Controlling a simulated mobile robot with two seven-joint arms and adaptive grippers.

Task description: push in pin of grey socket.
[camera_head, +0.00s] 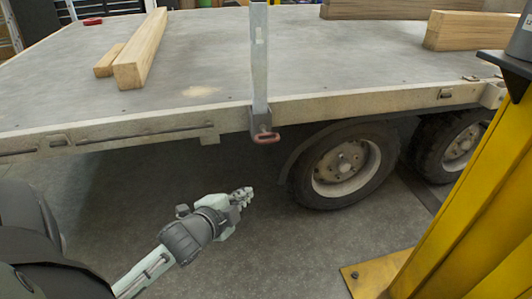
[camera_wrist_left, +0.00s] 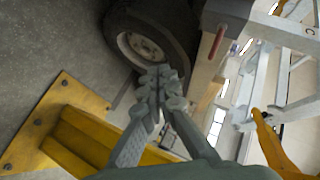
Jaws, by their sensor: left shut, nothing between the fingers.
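The grey socket (camera_head: 261,120) is fixed to the side edge of the trailer bed, and a grey upright post (camera_head: 260,60) stands in it. Its pin has a reddish handle (camera_head: 267,138) at the socket's lower front. In the left wrist view the red handle (camera_wrist_left: 217,42) shows at the upper right, beyond the fingers. My left gripper (camera_head: 243,197) is shut and empty, below and slightly left of the socket, apart from it. Its fingertips (camera_wrist_left: 160,84) meet in the left wrist view. How far the pin sits in cannot be told. My right gripper is not in view.
The trailer bed (camera_head: 200,65) carries wooden beams (camera_head: 140,48) at left and more at the back right. Wheels (camera_head: 345,165) stand right of the socket, under the bed. A yellow post (camera_head: 470,210) with a floor plate stands at right. Floor below the socket is clear.

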